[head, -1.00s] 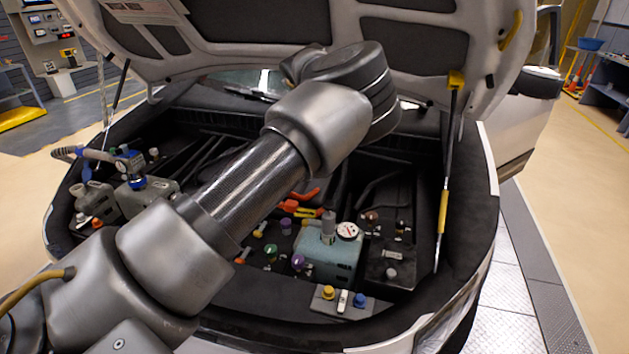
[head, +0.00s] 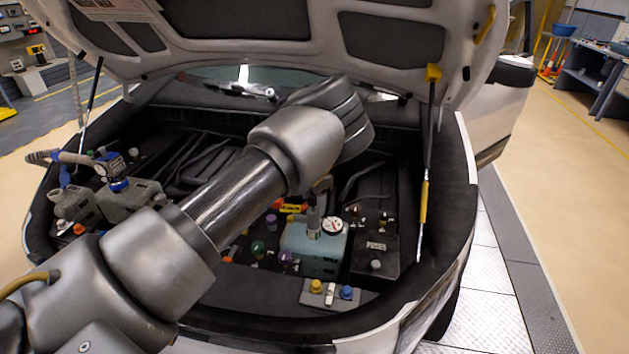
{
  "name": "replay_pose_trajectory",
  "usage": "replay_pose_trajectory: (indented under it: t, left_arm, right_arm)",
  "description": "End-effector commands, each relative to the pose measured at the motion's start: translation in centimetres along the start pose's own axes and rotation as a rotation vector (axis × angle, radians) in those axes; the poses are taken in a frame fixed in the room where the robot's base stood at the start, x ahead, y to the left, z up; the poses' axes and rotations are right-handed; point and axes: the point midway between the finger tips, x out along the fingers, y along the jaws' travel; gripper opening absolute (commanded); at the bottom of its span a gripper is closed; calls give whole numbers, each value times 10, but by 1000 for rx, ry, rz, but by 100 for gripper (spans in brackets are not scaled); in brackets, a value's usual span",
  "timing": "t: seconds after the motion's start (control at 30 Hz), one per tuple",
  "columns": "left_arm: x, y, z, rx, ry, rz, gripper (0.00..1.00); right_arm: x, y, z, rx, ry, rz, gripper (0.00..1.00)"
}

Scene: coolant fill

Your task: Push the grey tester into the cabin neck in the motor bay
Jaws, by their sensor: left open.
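A grey upright cylinder, which looks like the grey tester (head: 313,219), stands at the teal-grey tank (head: 312,260) in the right half of the motor bay. A round white dial (head: 334,227) is right beside it. The cabin neck is not seen clearly; I cannot tell how deep the tester sits. My left arm reaches across the bay from the lower left. My left gripper (head: 322,187) shows in small part below the arm's far end, just above the tester's top. It is open; its fingers are largely hidden, and contact cannot be told. My right gripper is not in view.
A blue gauge unit (head: 110,166) with a grey hose stands on tanks at the bay's left. Yellow (head: 316,286) and blue (head: 347,292) caps sit on a front block. The raised hood (head: 250,30) hangs above, with a strut (head: 426,180) at right.

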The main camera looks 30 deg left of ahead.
Motion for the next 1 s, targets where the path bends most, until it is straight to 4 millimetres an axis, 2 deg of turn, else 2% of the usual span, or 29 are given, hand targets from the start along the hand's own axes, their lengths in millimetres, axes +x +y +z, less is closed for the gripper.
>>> replay_pose_trajectory:
  t: [0.13,0.3,0.63,1.0]
  left_arm:
    - [18,0,0,0,1,-1,59]
    - [31,0,0,0,0,1,59]
    - [34,0,0,0,-1,1,57]
    - [34,0,0,0,-1,1,9]
  right_arm:
    - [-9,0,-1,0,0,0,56]
    - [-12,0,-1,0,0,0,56]
    - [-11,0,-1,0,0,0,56]
    - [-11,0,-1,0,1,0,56]
